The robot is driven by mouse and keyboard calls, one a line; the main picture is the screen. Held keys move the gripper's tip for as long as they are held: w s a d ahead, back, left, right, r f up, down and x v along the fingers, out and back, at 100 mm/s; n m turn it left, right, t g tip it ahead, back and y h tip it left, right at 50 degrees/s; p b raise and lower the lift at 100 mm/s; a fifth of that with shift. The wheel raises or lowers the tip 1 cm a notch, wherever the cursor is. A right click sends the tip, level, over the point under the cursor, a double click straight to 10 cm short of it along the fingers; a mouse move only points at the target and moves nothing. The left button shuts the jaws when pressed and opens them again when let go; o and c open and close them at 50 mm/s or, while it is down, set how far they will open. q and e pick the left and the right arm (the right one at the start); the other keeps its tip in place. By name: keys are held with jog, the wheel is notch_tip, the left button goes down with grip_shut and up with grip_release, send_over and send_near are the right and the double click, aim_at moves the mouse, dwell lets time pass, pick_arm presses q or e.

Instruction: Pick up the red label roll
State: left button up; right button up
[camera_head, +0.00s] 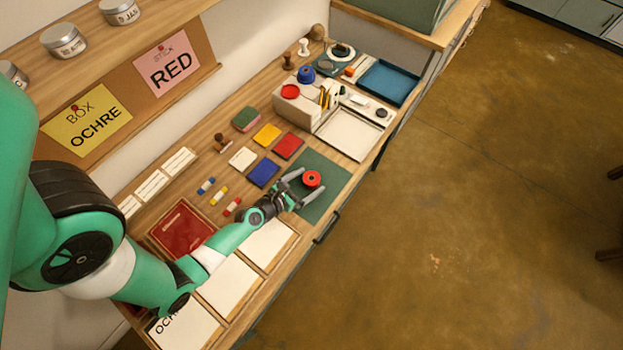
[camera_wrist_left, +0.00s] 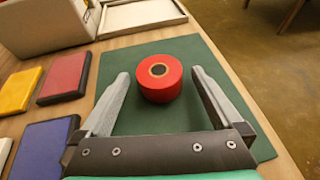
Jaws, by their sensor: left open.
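The red label roll (camera_head: 312,179) stands flat on a dark green mat (camera_head: 325,170), its hole facing up. It also shows in the left wrist view (camera_wrist_left: 160,80). My left gripper (camera_head: 305,180) is open, with its two grey fingers apart on either side of the roll. In the left wrist view the left gripper (camera_wrist_left: 160,75) has its tips about level with the roll, with gaps visible on both sides. Nothing is held. My right gripper is not in view.
Blue (camera_head: 263,173), red (camera_head: 288,146) and yellow (camera_head: 267,134) pads lie left of the mat. A white box (camera_head: 293,108) and a shallow white tray (camera_head: 348,135) stand beyond it. Blank cards (camera_head: 230,284) lie along the front edge, under my arm.

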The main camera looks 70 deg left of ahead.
aim_at(307, 184)
pick_arm(q)
jog(key=c, duration=1.4)
jog(key=shift+r+p, duration=0.45)
jog(key=shift+c, duration=0.2)
jog(key=r+p, duration=0.2)
jog(key=p, duration=0.1)
jog(key=r+p, duration=0.1)
jog(key=r, duration=0.1)
jog(key=shift+s+d, duration=0.15)
jog(key=shift+d, duration=0.15)
jog(key=s+d+r+p, duration=0.6)
jog(key=d+r+p, duration=0.2)
jog(key=d+p, duration=0.3)
jog(key=p, duration=0.3)
jog(key=shift+s+d, duration=0.3)
jog(key=shift+s, duration=0.05)
